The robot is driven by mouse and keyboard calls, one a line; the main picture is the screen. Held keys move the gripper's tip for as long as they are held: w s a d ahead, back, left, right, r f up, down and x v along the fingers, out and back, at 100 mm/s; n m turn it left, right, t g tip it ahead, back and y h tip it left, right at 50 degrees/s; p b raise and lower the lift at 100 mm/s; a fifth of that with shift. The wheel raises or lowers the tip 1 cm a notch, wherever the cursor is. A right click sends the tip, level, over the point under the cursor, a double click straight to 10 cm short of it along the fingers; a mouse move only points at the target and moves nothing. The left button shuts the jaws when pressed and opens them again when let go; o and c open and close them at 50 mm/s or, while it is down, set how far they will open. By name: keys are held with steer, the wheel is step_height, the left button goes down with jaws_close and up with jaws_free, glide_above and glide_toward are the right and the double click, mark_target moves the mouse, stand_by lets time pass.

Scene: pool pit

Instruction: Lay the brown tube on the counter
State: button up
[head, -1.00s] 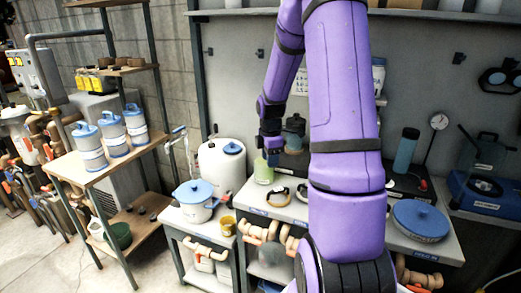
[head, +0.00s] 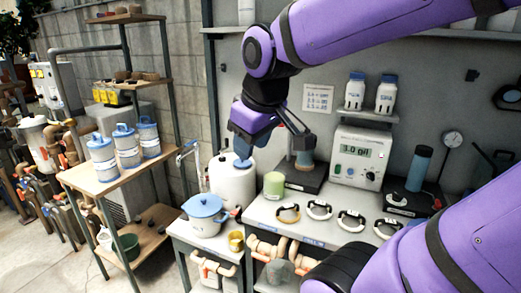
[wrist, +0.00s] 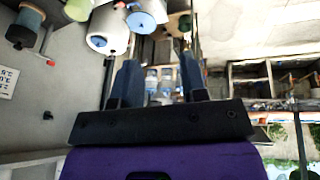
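My gripper (wrist: 160,62) is open, with its two fingers apart and nothing between them. In the head view it is raised above the counter (head: 262,214), near the white tank's top and left of the meter. I cannot pick out a brown tube with certainty. A dark-capped cylinder with a teal and brownish body (head: 305,158) stands upright on a black block behind the gripper; it also shows at the upper left of the wrist view (wrist: 25,28). Tan pipes (head: 263,247) run below the counter.
A green jar (head: 274,185) and several ring-shaped handles (head: 319,210) sit on the counter. A white meter (head: 360,157) stands behind them. A white tank (head: 233,183) and a blue-lidded pot (head: 205,214) are to the left. A shelf (head: 108,178) holds blue-lidded canisters.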

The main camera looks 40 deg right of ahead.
steer(key=s+a+r+m, duration=0.1)
steer(key=s+a+m, duration=0.1)
steer(key=s, duration=0.3)
steer(key=shift+s+a+t+y, duration=0.25)
steer(key=shift+a+t+y, duration=0.1)
steer(key=shift+t+y, duration=0.05)
steer(key=shift+d, duration=0.1)
